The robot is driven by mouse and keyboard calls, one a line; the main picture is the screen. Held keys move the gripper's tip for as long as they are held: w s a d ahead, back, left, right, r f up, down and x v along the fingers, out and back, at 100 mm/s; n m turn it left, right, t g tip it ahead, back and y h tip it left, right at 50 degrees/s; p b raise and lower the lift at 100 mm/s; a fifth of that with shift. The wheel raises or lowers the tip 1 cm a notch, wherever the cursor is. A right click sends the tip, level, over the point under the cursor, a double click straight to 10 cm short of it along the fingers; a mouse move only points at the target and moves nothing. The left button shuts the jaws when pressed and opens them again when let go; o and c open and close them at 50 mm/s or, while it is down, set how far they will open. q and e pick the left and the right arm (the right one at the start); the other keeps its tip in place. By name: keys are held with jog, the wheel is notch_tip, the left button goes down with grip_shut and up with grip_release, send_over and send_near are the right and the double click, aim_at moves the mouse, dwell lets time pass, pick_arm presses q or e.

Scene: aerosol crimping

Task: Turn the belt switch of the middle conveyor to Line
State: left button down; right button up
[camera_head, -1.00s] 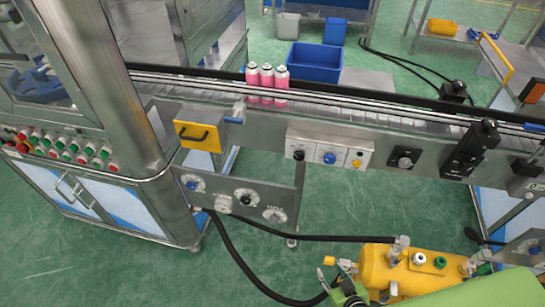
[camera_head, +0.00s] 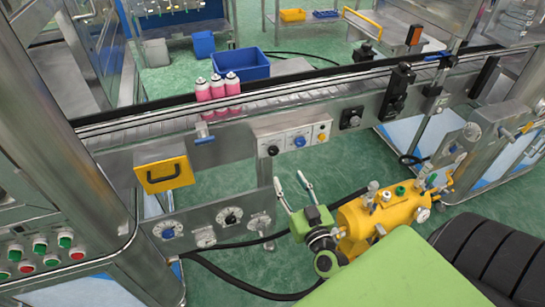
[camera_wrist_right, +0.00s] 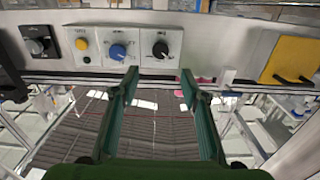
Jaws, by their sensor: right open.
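A white control panel (camera_head: 287,149) is on the front of the middle conveyor (camera_head: 240,107). It carries a black rotary knob (camera_head: 272,150), a blue rotary knob (camera_head: 299,141) and a yellow button (camera_head: 321,137). Their labels are too small to read, so I cannot tell which knob is the belt switch or its setting. My right gripper (camera_head: 290,179) is open and empty, just below and in front of the panel. In the right wrist view its fingers (camera_wrist_right: 159,73) point at the black knob (camera_wrist_right: 160,49), apart from it; the blue knob (camera_wrist_right: 118,52) is to the left. My left gripper is not in view.
Several pink cans (camera_head: 217,90) stand on the belt. A yellow handled plate (camera_head: 164,174) is left of the panel, and a lower panel with dials (camera_head: 230,217) hangs below. A yellow tank (camera_head: 380,220) with fittings stands near my right arm. Another black knob (camera_head: 350,118) is farther right.

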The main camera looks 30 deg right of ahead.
aim_at(274, 152)
jog(key=x, duration=1.2)
jog(key=shift+a, duration=0.1)
jog(key=c, duration=1.1)
